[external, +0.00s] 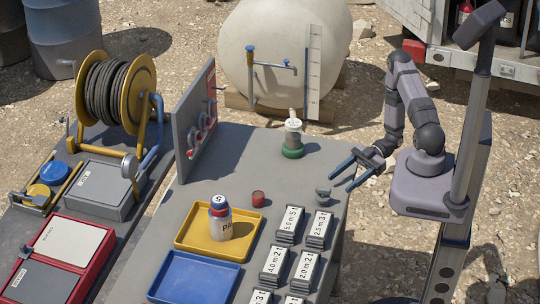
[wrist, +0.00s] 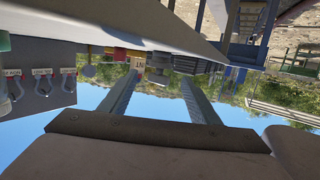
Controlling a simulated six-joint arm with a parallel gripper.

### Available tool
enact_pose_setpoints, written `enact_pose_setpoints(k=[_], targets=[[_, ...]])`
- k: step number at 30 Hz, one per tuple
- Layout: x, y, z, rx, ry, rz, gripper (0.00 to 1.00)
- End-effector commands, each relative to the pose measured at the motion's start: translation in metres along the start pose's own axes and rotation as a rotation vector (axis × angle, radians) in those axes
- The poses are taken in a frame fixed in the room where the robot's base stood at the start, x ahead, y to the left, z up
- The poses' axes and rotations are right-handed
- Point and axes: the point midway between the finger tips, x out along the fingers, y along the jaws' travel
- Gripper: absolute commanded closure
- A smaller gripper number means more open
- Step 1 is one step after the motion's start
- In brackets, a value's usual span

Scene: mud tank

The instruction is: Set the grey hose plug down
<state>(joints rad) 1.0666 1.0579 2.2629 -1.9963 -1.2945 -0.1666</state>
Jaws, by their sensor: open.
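The grey hose plug (external: 322,196) appears to be the small grey round piece on the grey table, near the table's right edge and just behind the black labelled blocks. My gripper (external: 340,180) is open, with two parallel blue-grey fingers pointing left over the table's right edge. Its fingertips are close to the plug, a little to its right and behind it, with no visible grip on it. In the wrist view the gripper (wrist: 160,80) shows both fingers wide apart with nothing held between them.
Several black labelled blocks (external: 290,224) stand in front of the plug. A green-based jar (external: 292,150), a red cup (external: 258,198), a yellow tray (external: 192,247) with a bottle (external: 220,226), and a blue tray (external: 175,288) share the table (external: 240,147). An upright panel (external: 182,150) stands left.

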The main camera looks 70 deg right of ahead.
Motion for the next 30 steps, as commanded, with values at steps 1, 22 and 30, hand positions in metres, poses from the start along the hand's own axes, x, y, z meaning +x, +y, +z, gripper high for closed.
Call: enact_pose_setpoints(k=[1, 22, 30], targets=[[-0.008, 0.001, 0.002, -0.002, -0.002, 0.005, 0.44], [-0.040, 0.000, 0.000, 0.001, -0.001, -0.001, 0.62], [-0.034, 0.003, -0.004, 0.017, 0.007, 0.007, 0.62]])
